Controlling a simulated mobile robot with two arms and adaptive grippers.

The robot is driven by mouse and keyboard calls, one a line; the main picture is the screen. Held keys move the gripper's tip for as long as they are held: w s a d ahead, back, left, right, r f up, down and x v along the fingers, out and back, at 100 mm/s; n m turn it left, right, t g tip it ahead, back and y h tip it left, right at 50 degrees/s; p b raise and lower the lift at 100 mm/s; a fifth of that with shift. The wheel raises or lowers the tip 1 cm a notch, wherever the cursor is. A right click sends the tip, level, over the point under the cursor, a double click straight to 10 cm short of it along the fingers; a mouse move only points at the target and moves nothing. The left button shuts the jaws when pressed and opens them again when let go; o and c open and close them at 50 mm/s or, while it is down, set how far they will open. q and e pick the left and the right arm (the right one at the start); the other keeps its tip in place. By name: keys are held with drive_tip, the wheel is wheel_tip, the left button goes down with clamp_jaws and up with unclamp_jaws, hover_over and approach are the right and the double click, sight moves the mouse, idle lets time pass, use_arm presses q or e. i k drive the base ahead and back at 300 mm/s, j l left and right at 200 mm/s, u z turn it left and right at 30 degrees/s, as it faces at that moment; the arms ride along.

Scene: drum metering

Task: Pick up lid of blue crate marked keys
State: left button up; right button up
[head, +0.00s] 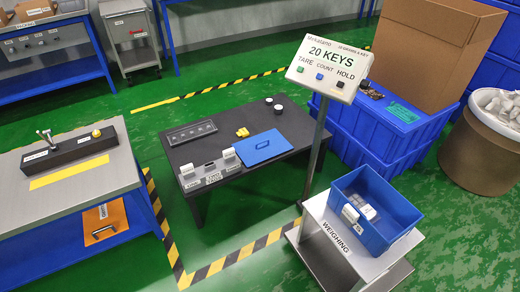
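A flat blue panel (262,148) with a small dark handle lies on the black low table (290,137) in the middle; it looks like a lid. An open blue crate (395,240) stands on the weighing stand at the lower right, with white and pale items in it. A white label on its near left wall is too small to read. Larger blue crates (350,152) stand at the back right, with a green label on top and small dark pieces beside it. Neither of my grippers is in view.
A display reading "20 KEYS" (330,66) stands on a post between the table and the crates. Small white boxes (209,170) and a yellow item (242,132) are near the panel. A grey bench (60,205) is at left. Green floor lies between.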

sight(255, 151)
drive_tip(key=k+l+z, duration=0.1)
drive_tip(key=z, duration=0.85)
drive_tip(key=i+j, duration=0.2)
drive_tip(key=j, duration=0.15)
drive_tip(key=i+j+z, duration=0.1)
drive_tip(key=i+j, duration=0.25)
drive_tip(key=j, duration=0.3)
drive_tip(key=i+j+z, duration=0.1)
drive_tip(key=j, duration=0.25)
drive_tip(key=i+j, duration=0.25)
drive_tip(key=i+j+z, duration=0.1)
drive_tip(key=j, duration=0.35)
drive_tip(key=i+j+z, duration=0.1)
drive_tip(key=i+j, duration=0.15)
drive_tip(key=j, duration=0.1)
